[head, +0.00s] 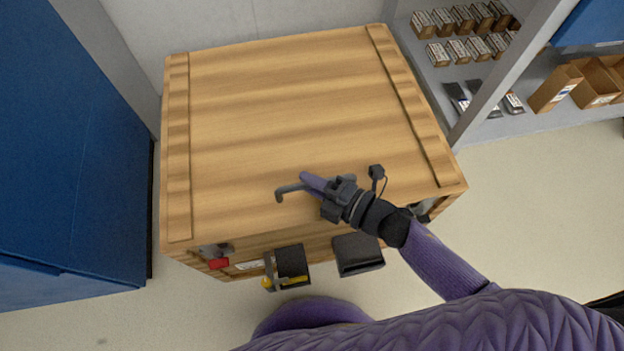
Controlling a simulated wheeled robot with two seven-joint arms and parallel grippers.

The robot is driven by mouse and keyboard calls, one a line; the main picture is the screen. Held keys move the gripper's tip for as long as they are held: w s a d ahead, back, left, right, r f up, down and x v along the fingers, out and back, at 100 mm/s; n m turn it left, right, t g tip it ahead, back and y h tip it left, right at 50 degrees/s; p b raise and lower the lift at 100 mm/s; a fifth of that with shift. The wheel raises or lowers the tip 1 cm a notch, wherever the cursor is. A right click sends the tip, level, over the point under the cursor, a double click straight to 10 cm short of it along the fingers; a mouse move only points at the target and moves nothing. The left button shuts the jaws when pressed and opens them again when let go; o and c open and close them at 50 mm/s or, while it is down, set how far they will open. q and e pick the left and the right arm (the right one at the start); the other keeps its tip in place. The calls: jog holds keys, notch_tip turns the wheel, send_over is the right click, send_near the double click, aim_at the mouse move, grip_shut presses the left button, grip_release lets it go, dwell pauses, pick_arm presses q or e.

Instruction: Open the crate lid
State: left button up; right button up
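The wooden crate (345,240) stands in the middle of the head view. Its planked lid (290,110) lies flat on top, with a batten along the left and right sides, and I see no gap under it. My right gripper (318,192) is over the front part of the lid, right of its middle. A grey hooked bar (290,190) shows at its tip; I cannot tell if it is held or part of the gripper. Whether the fingers are open or shut, or touch the lid, is unclear. My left gripper is not in view.
Dark pouch-like items (358,254) and a red item (218,263) show at the crate's front. A blue cabinet (65,150) stands close on the left. Shelves (440,75) with small boxes stand at the back right. The floor (540,200) to the right is clear.

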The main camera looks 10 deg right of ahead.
grip_shut()
dwell(1.1)
